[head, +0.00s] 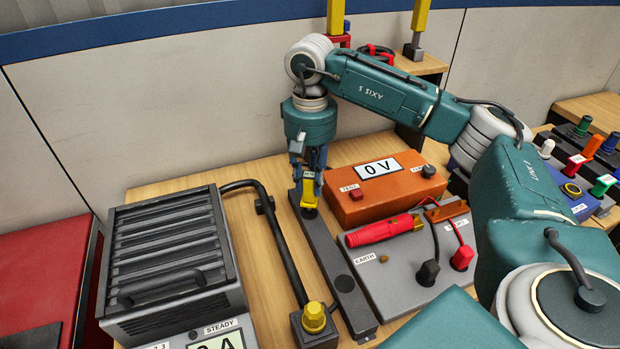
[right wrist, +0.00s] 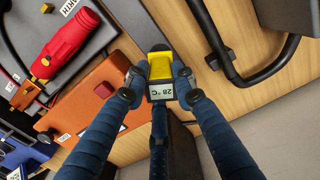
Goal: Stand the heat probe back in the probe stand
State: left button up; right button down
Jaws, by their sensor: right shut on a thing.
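The heat probe (right wrist: 160,66) has a yellow body and a small display reading 28 °C. My right gripper (head: 308,188) is shut on it; both fingers close on its sides in the right wrist view (right wrist: 152,88). The probe (head: 309,193) is at the far end of a long dark grey bar (head: 325,245), which looks like the probe stand. Its tip is hidden, so I cannot tell whether it is seated in the bar or above it. A dark round spot lies nearer on the bar. My left gripper is not in view.
An orange meter (head: 385,192) reading 0 V stands right of the bar. A grey board with a red probe (head: 384,230) is nearer. A bent black rail (head: 282,245) and a ribbed grey unit (head: 170,255) stand left. Bare wood shows between rail and bar.

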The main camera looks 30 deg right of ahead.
aim_at(310, 192)
jog(key=shift+f+b, duration=0.45)
jog(key=shift+f, duration=0.2)
jog(key=shift+f+b, duration=0.4)
jog(key=shift+f, duration=0.15)
jog(key=shift+f+b, duration=0.65)
jog(key=shift+f, duration=0.25)
jog(key=c, duration=1.4)
grip_release()
jog(key=shift+r, duration=0.1)
jog(key=shift+o, duration=0.2)
